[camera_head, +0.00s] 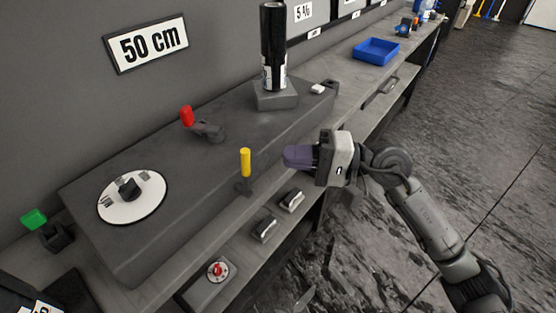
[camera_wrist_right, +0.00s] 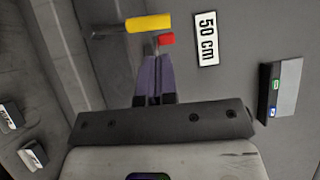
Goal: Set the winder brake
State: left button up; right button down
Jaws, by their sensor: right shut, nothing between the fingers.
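A yellow-handled lever (camera_head: 245,162) stands upright at the front edge of the long grey housing (camera_head: 225,180). A red-handled lever (camera_head: 188,117) sits on top of the housing, farther back. No label shows which one is the winder brake. My right gripper (camera_head: 290,156) is shut and empty, its purple fingers pointing left, a short way right of the yellow lever and apart from it. In the right wrist view the yellow handle (camera_wrist_right: 148,23) and the red handle (camera_wrist_right: 166,39) show beyond the shut fingertips (camera_wrist_right: 152,62). My left gripper is not in view.
A white dial (camera_head: 150,203) with a black knob is on the housing's left end. A black roll (camera_head: 273,50) stands on a block at the right end. Two small switches (camera_head: 291,200) and a red knob (camera_head: 217,270) sit below the yellow lever. A blue tray (camera_head: 375,51) is farther back.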

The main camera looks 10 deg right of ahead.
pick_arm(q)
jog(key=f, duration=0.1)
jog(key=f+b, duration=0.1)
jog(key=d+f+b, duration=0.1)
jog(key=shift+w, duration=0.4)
pick_arm(e)
jog(key=v, duration=0.4)
jog(key=shift+d, duration=0.2)
